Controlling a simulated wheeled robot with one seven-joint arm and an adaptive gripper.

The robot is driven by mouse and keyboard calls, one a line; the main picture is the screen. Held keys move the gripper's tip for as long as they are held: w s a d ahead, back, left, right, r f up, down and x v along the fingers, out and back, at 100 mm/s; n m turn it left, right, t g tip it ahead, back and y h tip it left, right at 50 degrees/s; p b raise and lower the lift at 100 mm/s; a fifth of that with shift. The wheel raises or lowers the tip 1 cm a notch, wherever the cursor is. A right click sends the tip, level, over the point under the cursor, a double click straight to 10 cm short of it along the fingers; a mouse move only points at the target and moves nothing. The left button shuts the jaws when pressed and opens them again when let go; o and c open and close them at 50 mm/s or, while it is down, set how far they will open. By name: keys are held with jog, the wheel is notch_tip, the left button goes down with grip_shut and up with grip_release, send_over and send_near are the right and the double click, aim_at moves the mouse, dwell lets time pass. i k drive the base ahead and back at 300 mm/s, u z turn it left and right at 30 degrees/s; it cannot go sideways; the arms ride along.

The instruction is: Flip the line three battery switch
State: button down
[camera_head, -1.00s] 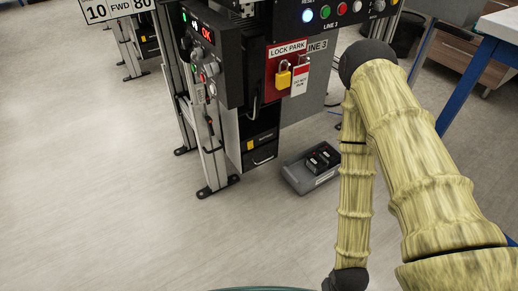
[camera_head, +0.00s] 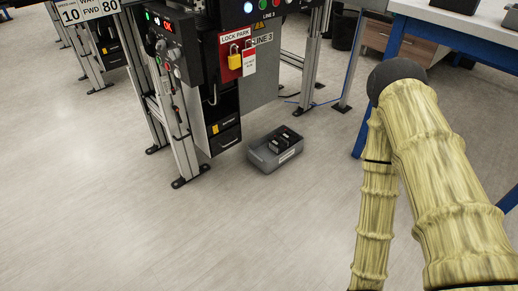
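The line three station (camera_head: 260,75) stands at upper centre, with a grey panel lettered LINE 3. A red LOCK PARK board (camera_head: 234,52) on it holds a yellow padlock (camera_head: 235,61) and a white-and-red tag (camera_head: 249,60). Below is a black unit (camera_head: 223,128) with drawer-like fronts and a yellow label. A dark control box (camera_head: 168,45) with buttons and a red "OK"-like display is on the left. I cannot tell which part is the battery switch. My arm fills the right side; my gripper is outside the picture.
A grey bin (camera_head: 276,151) with dark blocks in it sits on the floor before the station. A blue-legged table (camera_head: 375,90) is at right. Metal frame legs (camera_head: 178,150) stand on the left. The floor at left and front is open.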

aim_at(215, 131)
jog(key=z, duration=0.35)
jog(key=k, duration=0.75)
jog(key=u, duration=0.15)
jog(key=i, duration=0.5)
jog(key=u, duration=0.65)
jog(key=i, duration=1.2)
jog(key=z, duration=0.65)
